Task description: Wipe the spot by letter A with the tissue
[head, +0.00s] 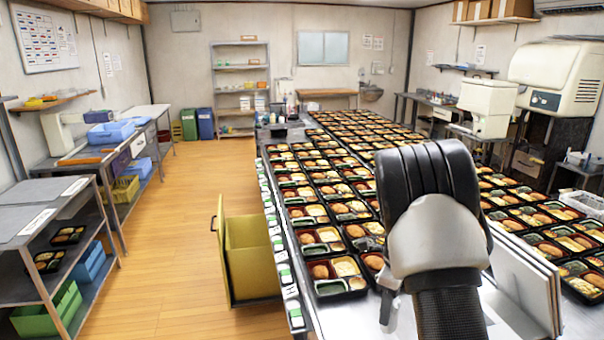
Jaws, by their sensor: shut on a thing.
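My arm (435,215), with black and pale grey links, rises at the lower right of the head view over the long table (312,318). Its links hide part of the table behind it. I do not see my gripper's fingers, so what they hold is hidden. I cannot make out the tissue, the spot or the letter A. A row of small white and green labels (283,249) runs along the table's left edge. Any letters on them are too small to read.
Many filled bento trays (330,289) cover the table. White upright panels (527,287) stand right of my arm. An open yellow drawer or bin (252,258) juts out left of the table. A shelf rack (48,235) stands far left. The wooden floor (172,260) between is clear.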

